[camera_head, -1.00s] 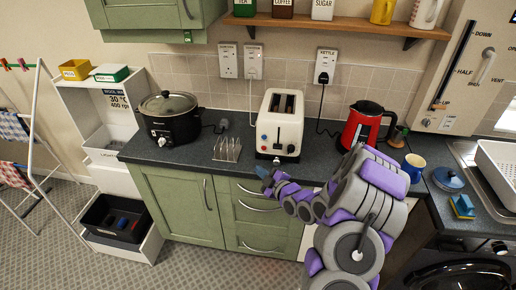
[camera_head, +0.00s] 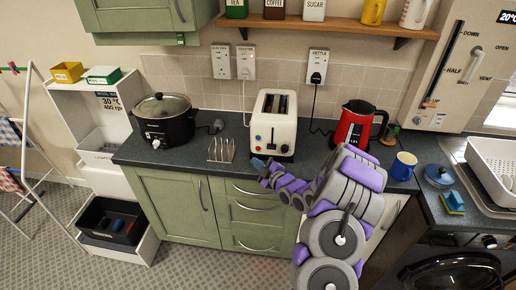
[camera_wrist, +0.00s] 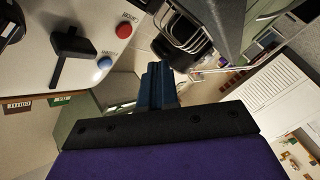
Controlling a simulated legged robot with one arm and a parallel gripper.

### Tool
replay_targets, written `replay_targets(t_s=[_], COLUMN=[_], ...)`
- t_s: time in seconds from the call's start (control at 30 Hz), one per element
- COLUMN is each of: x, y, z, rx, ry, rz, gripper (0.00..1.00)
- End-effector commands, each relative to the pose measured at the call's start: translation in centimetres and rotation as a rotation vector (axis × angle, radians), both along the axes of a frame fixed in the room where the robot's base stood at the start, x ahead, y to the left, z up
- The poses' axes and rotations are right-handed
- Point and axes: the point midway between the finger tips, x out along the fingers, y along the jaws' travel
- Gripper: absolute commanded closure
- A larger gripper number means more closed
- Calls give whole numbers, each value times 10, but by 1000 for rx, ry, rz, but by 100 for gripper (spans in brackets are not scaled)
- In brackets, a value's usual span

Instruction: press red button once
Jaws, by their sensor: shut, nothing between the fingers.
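The cream toaster (camera_head: 274,122) stands on the dark counter. In the wrist view, its pale front (camera_wrist: 35,70) carries a round red button (camera_wrist: 124,30), a blue button (camera_wrist: 105,63) and a black lever (camera_wrist: 72,52). My gripper (camera_head: 258,163) is just in front of the toaster's lower left front. In the wrist view, its dark blue fingers (camera_wrist: 158,72) are together and empty. No contact with either button is visible, and the exact gap is hard to judge.
A wire toast rack (camera_head: 221,150) stands close left of my gripper. A black slow cooker (camera_head: 165,120) is farther left. The counter's front edge lies below my gripper.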

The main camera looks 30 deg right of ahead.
Motion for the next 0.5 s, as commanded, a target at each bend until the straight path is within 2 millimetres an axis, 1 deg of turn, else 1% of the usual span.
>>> replay_targets(t_s=[0.1,0.2,0.4,0.5], x=[13,21,32,34], y=[-8,-15,-22,-23], z=[-1,-1,0,0], rx=[-4,-4,-2,-1], ry=[2,4,2,2], rz=[0,0,-2,-1], gripper=[100,100,100,100])
